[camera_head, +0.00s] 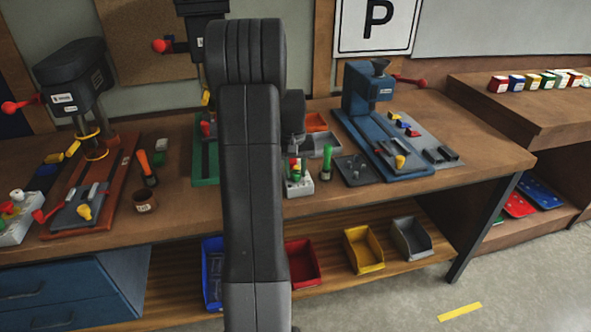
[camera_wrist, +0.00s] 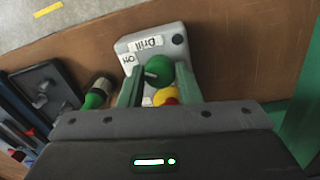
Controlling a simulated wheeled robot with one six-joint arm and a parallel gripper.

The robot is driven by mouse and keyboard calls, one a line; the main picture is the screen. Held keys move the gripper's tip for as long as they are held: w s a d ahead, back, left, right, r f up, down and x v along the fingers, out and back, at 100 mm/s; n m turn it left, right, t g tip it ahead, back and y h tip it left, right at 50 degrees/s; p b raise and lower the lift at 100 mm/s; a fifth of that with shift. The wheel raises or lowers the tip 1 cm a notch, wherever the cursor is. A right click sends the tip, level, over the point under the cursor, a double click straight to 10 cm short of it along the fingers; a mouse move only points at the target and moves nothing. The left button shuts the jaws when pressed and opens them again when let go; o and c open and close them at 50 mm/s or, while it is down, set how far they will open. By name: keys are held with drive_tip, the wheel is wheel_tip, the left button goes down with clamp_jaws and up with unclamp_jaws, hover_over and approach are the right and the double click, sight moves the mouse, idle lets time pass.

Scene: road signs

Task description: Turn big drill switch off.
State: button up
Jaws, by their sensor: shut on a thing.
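A light grey switch box (camera_head: 299,187) stands on the bench just right of my arm, with red, green and yellow parts on top. In the wrist view the switch box (camera_wrist: 150,42) carries labels reading "Drill" and "ON". A yellow and red part (camera_wrist: 166,97) lies between the fingers nearer the palm, partly hidden.
A blue machine (camera_head: 370,90) stands right of the switch box, and a dark drill press (camera_head: 75,75) stands at left. An orange tray (camera_head: 316,122) lies behind the box. Another switch box (camera_head: 14,228) sits far left.

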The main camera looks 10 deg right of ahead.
sight(293, 172)
drive_tip(key=o, duration=1)
drive_tip(key=shift+c, duration=0.2)
wheel_tip(293, 172, up, 14)
drive_tip(key=shift+a+b, duration=0.3)
drive_tip(key=shift+b, duration=0.15)
drive_tip(key=shift+f, duration=0.1)
drive_tip(key=f, duration=0.9)
drive_tip(key=f+p, duration=0.1)
drive_tip(key=f, duration=0.4)
drive_tip(key=shift+d, duration=0.3)
drive_tip(key=shift+r, duration=0.1)
